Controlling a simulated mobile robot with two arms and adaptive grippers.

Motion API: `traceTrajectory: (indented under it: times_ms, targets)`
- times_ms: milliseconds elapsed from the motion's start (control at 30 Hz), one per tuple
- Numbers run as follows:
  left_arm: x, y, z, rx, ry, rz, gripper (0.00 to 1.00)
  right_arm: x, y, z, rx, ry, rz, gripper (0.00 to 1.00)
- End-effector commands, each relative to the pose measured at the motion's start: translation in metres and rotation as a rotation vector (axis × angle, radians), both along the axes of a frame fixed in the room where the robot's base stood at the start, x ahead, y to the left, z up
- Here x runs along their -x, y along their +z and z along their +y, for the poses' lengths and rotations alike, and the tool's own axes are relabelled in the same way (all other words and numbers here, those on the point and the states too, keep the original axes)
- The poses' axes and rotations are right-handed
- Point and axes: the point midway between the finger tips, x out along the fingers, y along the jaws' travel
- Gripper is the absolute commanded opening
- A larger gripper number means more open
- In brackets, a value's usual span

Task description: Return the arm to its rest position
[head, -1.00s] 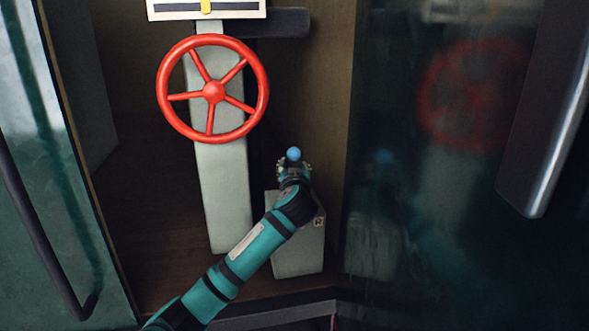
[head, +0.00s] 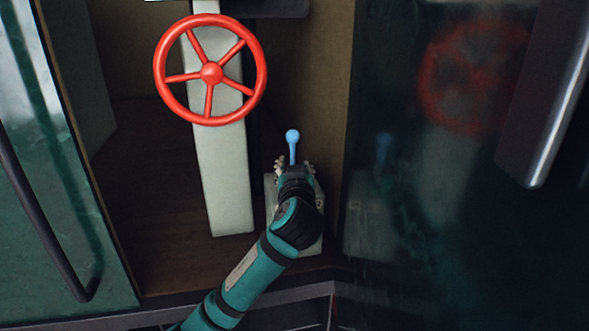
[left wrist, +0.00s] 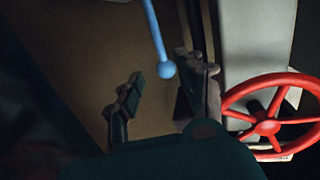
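My left arm comes up from the bottom edge in the head view. Its left gripper (head: 294,168) is in front of a pale box (head: 312,235) low in the tram. A blue lever with a round knob (head: 292,136) stands up just beyond the gripper. In the left wrist view the two fingers of the left gripper (left wrist: 158,97) are spread apart with nothing between them. The blue lever's knob (left wrist: 166,70) is ahead of the fingers and looks free of them. The lever's base is hidden by the gripper in the head view. My right gripper is in no view.
A red handwheel (head: 211,73) sits on a pale column (head: 224,180) left of the gripper; it also shows close at the right in the left wrist view (left wrist: 266,126). A green door (head: 60,200) with a dark handle is at left. A dark glossy panel (head: 400,230) is at right.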

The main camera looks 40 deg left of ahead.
Motion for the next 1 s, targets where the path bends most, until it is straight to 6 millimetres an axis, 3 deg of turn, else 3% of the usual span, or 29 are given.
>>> traceTrajectory:
  times_ms: [467,567,667,767,900,1000]
  targets:
    - [0.000,-0.001,0.000,0.001,0.000,0.002,0.38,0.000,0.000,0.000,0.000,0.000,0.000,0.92]
    - [0.002,-0.016,-0.005,0.006,-0.015,0.038,0.38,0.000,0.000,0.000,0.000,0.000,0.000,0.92]
    - [0.011,-0.055,-0.020,0.020,-0.059,0.141,0.38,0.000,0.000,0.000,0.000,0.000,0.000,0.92]
    - [0.032,-0.115,-0.045,0.046,-0.135,0.306,0.38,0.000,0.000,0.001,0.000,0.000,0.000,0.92]
    - [0.084,-0.201,-0.086,0.091,-0.271,0.565,0.38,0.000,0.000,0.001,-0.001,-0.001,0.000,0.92]
    - [0.129,-0.248,-0.114,0.125,-0.371,0.729,0.38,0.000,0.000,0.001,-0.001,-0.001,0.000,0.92]
